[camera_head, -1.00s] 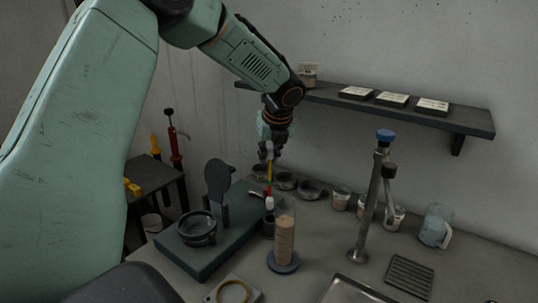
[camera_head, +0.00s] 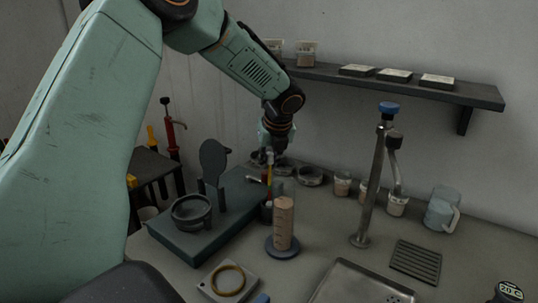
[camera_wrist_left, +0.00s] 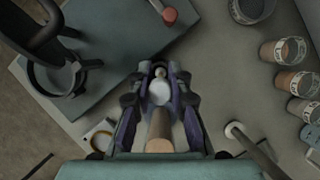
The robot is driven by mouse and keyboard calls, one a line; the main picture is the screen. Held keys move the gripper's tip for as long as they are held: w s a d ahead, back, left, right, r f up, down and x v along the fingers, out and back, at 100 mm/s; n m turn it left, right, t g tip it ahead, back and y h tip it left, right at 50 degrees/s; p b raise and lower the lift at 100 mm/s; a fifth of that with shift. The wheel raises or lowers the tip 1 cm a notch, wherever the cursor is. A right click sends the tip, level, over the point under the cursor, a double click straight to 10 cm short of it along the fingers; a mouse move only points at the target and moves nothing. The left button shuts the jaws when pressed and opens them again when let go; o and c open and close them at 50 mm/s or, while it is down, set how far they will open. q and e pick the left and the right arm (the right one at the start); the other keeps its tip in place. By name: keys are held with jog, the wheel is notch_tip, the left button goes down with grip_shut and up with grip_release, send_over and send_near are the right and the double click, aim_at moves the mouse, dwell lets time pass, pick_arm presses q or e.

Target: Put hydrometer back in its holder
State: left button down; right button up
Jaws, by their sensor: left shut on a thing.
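The hydrometer (camera_head: 269,174), a thin stem with yellow and red parts, hangs upright from my left gripper (camera_head: 268,157), which is shut on it. In the left wrist view, the hydrometer's pale round part (camera_wrist_left: 160,92) lies between the fingers of my left gripper (camera_wrist_left: 160,100). Its lower end is at a small dark cup-like holder (camera_head: 266,212) beside the green base; I cannot tell whether it is inside. A clear cylinder of brown liquid (camera_head: 283,224) on a blue foot stands just right of the holder. My right gripper is not in view.
The green base (camera_head: 190,241) carries a dark ring stand (camera_head: 192,212). A metal post with a blue top (camera_head: 371,190) rises to the right. Small cups and a jug (camera_head: 440,209) line the back. A shelf (camera_head: 400,84) hangs on the wall. A metal tray (camera_head: 345,284) lies in front.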

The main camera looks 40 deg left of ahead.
pick_arm(q)
jog(key=shift+s+f, duration=0.25)
jog(key=shift+f, duration=0.3)
jog(key=shift+a, duration=0.1)
jog(key=shift+w, duration=0.15)
jog(key=c, duration=1.5)
grip_release()
jog(key=o, duration=0.3)
jog(key=shift+o, duration=0.2)
jog(key=shift+d+r, duration=0.2)
jog(key=shift+r, duration=0.05)
jog(key=v, duration=1.1)
jog(key=shift+s+r, duration=0.2)
jog(key=shift+s, duration=0.05)
